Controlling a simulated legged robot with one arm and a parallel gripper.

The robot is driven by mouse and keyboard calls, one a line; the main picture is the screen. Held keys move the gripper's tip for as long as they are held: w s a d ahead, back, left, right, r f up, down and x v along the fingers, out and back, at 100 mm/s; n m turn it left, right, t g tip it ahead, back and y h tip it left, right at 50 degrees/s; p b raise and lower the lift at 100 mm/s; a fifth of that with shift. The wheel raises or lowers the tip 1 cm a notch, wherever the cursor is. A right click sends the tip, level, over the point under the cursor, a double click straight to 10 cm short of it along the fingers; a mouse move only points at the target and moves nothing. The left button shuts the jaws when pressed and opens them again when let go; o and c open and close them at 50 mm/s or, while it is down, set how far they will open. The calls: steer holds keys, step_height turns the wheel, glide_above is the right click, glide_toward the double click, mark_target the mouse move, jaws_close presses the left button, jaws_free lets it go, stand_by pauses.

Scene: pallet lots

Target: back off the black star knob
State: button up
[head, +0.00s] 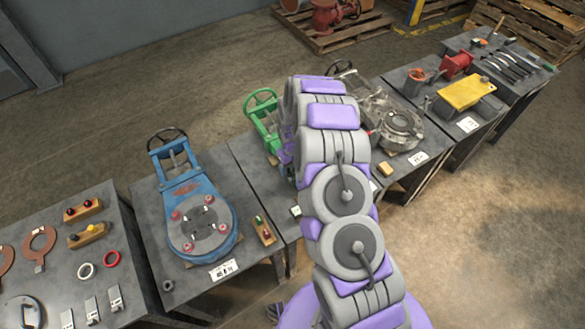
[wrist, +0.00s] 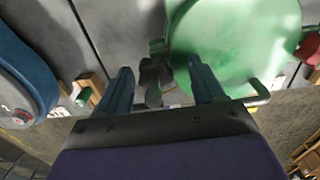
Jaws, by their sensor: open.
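The black star knob (wrist: 154,76) shows in the wrist view as a dark lobed shape at the left edge of a round green body (wrist: 235,45). My gripper (wrist: 160,68) is open, with one finger on each side of the knob in the picture. I cannot tell whether either finger touches it. In the head view, the green machine (head: 262,106) stands on a table behind my arm. My arm hides most of it there, along with the knob and the gripper.
A blue machine (head: 183,190) stands on the table to the left; its edge shows in the wrist view (wrist: 28,70). A small wooden block with buttons (head: 264,231) lies between the machines. A grey machine (head: 395,125) stands right of my arm. Open floor lies at the right front.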

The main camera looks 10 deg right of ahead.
steer(key=shift+a+f, duration=0.2)
steer(key=shift+a, duration=0.5)
steer(key=shift+d, duration=0.6)
steer(key=c, duration=0.4)
steer(key=shift+a, duration=0.3)
steer(key=c, duration=0.7)
steer(key=shift+o, duration=0.2)
steer(key=shift+d+r+p, duration=0.1)
steer(key=shift+p, duration=0.25)
